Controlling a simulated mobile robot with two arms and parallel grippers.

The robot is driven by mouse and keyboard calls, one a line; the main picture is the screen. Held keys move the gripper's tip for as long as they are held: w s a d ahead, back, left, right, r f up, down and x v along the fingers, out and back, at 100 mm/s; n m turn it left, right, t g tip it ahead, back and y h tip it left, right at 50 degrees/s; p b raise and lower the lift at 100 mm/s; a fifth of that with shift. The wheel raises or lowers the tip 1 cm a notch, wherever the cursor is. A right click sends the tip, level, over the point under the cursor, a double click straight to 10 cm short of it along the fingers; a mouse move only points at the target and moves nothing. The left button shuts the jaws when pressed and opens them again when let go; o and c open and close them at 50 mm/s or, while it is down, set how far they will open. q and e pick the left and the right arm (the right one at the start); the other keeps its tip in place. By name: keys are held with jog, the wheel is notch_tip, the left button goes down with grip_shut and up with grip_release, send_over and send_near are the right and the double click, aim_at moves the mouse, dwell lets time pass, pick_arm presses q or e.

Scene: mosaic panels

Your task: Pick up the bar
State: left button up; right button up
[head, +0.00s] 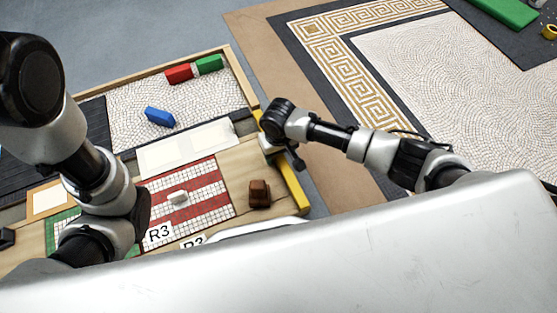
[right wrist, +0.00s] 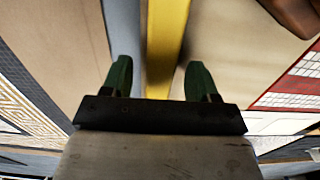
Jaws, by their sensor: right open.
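A long yellow bar (head: 291,187) lies along the right edge of the work table. My right gripper (head: 283,154) is over it, and the wrist hides part of its length. In the right wrist view, the yellow bar (right wrist: 166,45) runs between the two green fingertips of my right gripper (right wrist: 158,80). The fingers are apart, with a gap visible on each side of the bar. I cannot tell how far they are above it. My left arm shows at the left of the head view, but its gripper is out of sight.
A brown block (head: 259,194) stands on the table near the bar. A red and white panel (head: 212,200) holds a small white piece (head: 178,197). Blue (head: 159,117), red (head: 178,74) and green (head: 209,64) blocks lie in the pebbled tray area. Open floor lies right of the table.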

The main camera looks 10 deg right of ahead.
jog(key=c, duration=1.1)
